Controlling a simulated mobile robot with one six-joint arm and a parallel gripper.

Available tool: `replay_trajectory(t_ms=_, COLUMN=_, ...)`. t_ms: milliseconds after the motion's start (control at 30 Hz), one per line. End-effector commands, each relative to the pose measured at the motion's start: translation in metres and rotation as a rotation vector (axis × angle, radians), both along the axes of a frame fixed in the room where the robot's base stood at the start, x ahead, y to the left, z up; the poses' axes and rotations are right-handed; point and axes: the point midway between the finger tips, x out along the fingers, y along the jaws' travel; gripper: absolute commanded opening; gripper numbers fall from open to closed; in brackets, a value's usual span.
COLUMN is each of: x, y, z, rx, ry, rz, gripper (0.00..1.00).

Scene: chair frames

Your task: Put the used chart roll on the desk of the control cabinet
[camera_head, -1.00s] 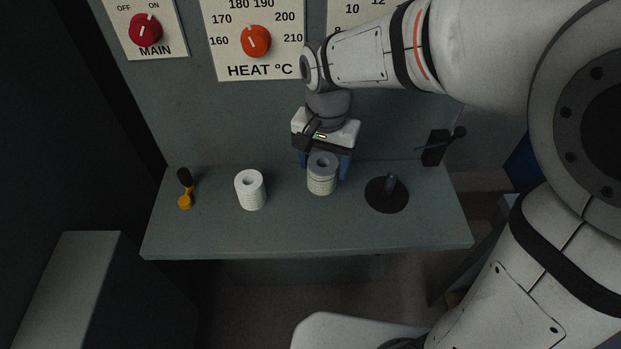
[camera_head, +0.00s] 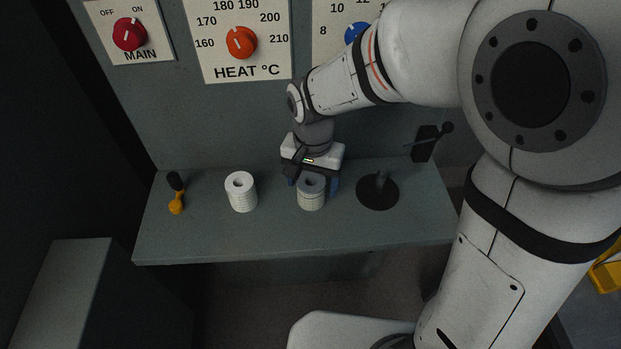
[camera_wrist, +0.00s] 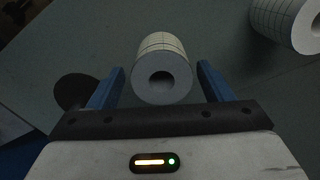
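The grey-white chart roll (camera_head: 311,196) appears to stand upright on the desk (camera_head: 285,240) of the control cabinet, right of a second, whiter roll (camera_head: 241,195). My gripper (camera_head: 312,186) is lowered around it from above. In the wrist view the roll (camera_wrist: 162,70), with grid lines and a dark core hole, sits between the two blue fingers (camera_wrist: 160,88), with a gap on each side. The gripper is open. The frames do not clearly show which roll is the used one; the one at my gripper looks greyer.
A dark round plate with a spindle (camera_head: 378,191) is on the desk to the right. A yellow, black-handled object (camera_head: 176,194) lies at the left end. A black lever (camera_head: 427,143) projects at the right. Control knobs are on the panel behind. The front desk strip is clear.

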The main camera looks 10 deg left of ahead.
Motion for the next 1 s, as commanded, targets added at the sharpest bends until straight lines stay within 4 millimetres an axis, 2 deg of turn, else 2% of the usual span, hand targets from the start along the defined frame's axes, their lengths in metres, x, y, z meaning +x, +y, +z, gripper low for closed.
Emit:
replay_trajectory(t_ms=100, x=0.000, y=0.000, z=0.000, rx=0.000, ry=0.000, rz=0.000, gripper=0.83)
replay_trajectory(t_ms=333, x=0.000, y=0.000, z=0.001, rx=0.000, ry=0.000, rz=0.001, gripper=0.83)
replay_trajectory(t_ms=467, x=0.000, y=0.001, z=0.009, rx=0.002, ry=-0.002, rz=0.001, gripper=0.83)
replay_trajectory(t_ms=567, x=0.001, y=0.001, z=0.024, rx=0.003, ry=-0.005, rz=0.001, gripper=0.83)
replay_trajectory(t_ms=800, x=0.001, y=0.001, z=0.077, rx=0.003, ry=-0.006, rz=0.002, gripper=0.83)
replay_trajectory(t_ms=1000, x=0.000, y=0.001, z=0.110, rx=0.002, ry=-0.002, rz=0.002, gripper=0.83)
